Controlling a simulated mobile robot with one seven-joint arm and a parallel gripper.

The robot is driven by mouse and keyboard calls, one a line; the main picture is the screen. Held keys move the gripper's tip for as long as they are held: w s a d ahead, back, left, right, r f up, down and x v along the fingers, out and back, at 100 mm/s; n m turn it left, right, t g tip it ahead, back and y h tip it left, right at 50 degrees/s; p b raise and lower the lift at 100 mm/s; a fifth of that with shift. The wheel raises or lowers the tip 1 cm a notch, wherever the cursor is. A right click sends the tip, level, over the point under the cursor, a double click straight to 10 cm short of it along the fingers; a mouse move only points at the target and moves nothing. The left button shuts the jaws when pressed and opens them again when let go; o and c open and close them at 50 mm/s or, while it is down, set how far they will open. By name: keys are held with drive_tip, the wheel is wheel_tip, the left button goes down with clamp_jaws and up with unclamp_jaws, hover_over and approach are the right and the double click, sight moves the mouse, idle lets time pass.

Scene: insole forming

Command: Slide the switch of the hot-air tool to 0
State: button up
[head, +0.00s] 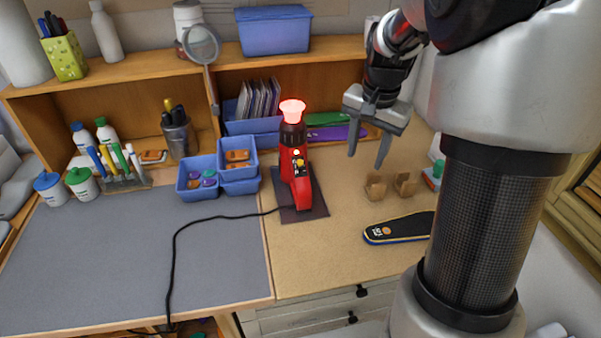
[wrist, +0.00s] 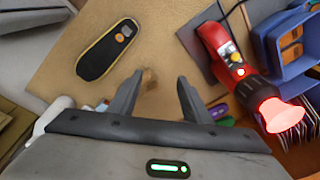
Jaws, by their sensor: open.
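The red hot-air tool (head: 296,170) stands upright on a dark mat (head: 312,202), its nozzle (head: 292,111) glowing pink-red at the top. A panel with a yellow part and small buttons (head: 299,164) faces forward; the switch position is too small to read. In the wrist view the tool (wrist: 219,47) is at the upper right, with its panel (wrist: 232,52) visible and its nozzle (wrist: 271,112) glowing. My gripper (head: 367,160) is open and empty, in the air to the right of the tool and apart from it. Its fingers also show in the wrist view (wrist: 158,95).
A dark insole (head: 398,229) and two small brown blocks (head: 375,187) lie on the tan board at right. Blue bins (head: 238,178) stand close left of the tool. A black cord (head: 182,232) runs left across the grey mat (head: 120,255). A magnifier (head: 203,47) stands behind.

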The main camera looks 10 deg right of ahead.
drive_tip(key=a+r+n, duration=0.1)
drive_tip(key=a, duration=0.1)
drive_tip(key=w+a+r+n+b, duration=0.1)
drive_tip(key=w+a+r+n+t+b, duration=0.1)
drive_tip(key=a, duration=0.1)
drive_tip(key=shift+a+n, duration=0.35)
drive_tip(key=shift+n, duration=0.05)
drive_tip(key=shift+c, duration=1)
drive_tip(key=n+t+b, duration=0.2)
drive_tip(key=n+b, duration=0.1)
drive_tip(key=n, duration=0.3)
approach(300, 161)
drive_tip(key=b+x, duration=0.2)
drive_tip(key=x, duration=0.5)
drive_tip(key=shift+w+f+b, duration=0.1)
drive_tip(key=shift+f+b, duration=0.2)
drive_tip(key=shift+b, duration=0.1)
clamp_jaws()
